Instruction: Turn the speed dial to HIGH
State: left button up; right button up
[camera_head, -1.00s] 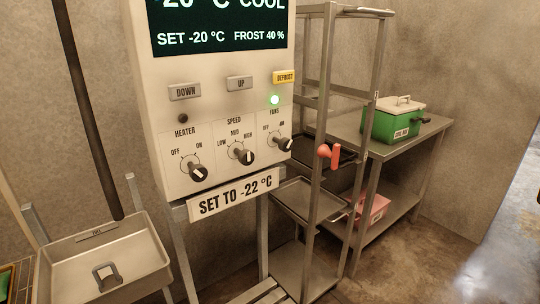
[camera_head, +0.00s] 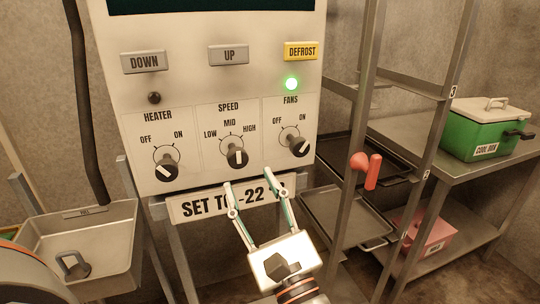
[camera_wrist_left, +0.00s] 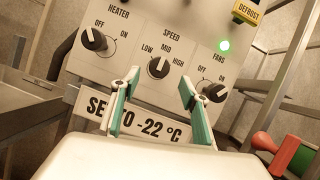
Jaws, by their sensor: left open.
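The speed dial (camera_head: 236,157) is a black knob with a white mark, in the middle of three on the cream control panel (camera_head: 190,92). Its mark points about straight up, at MID; HIGH is printed to its upper right. It also shows in the left wrist view (camera_wrist_left: 158,68). My left gripper (camera_head: 248,179) is open and empty, its fingertips just below the speed dial in the head view. In the left wrist view my left gripper (camera_wrist_left: 159,82) has its fingers spread to either side below the dial, apart from it. My right gripper is not in view.
The heater dial (camera_head: 165,170) is left of the speed dial, its mark toward OFF; the fans dial (camera_head: 300,147) is right, toward ON. A sign (camera_head: 195,208) hangs below. A metal rack (camera_head: 362,120) and red handle (camera_head: 373,172) stand right. A grey sink (camera_head: 110,245) is left.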

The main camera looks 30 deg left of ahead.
aim_at(239, 162)
pick_arm(q)
jog(key=p+x, duration=0.1)
jog(key=x, duration=0.5)
jog(key=shift+a, duration=0.15)
jog(key=shift+x, duration=0.8)
jog(key=shift+f, duration=0.1)
jog(key=c, duration=1.1)
